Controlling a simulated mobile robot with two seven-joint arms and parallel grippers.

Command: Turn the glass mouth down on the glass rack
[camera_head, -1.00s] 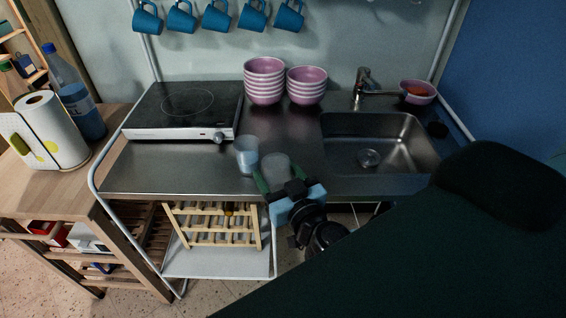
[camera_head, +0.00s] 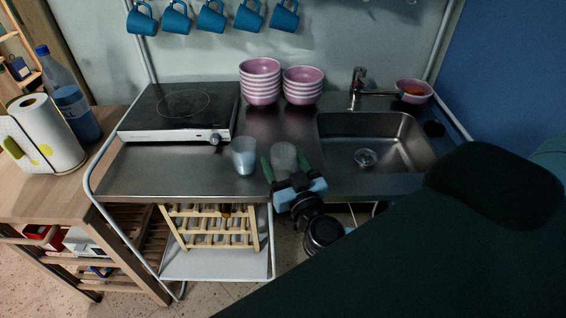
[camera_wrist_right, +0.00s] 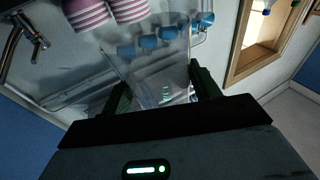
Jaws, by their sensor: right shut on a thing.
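My right gripper (camera_head: 285,167) is shut on a clear glass (camera_head: 284,156) at the front edge of the steel counter, with one green finger on each side. The held glass also shows in the right wrist view (camera_wrist_right: 160,80) between my fingers; it looks roughly upright in the head view. I cannot tell whether its base touches the counter. A second, bluish glass (camera_head: 244,158) stands upright on the counter just left of my gripper. The wooden glass rack (camera_head: 208,243) stands on the white lower shelf, below and left of my gripper. My left gripper is out of view.
A black hob (camera_head: 180,108) is at the counter's left and a sink (camera_head: 395,157) at its right. Stacked pink bowls (camera_head: 261,84) stand behind. Blue mugs (camera_head: 211,17) hang above. The counter's front edge lies over the rack; its front left area is clear.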

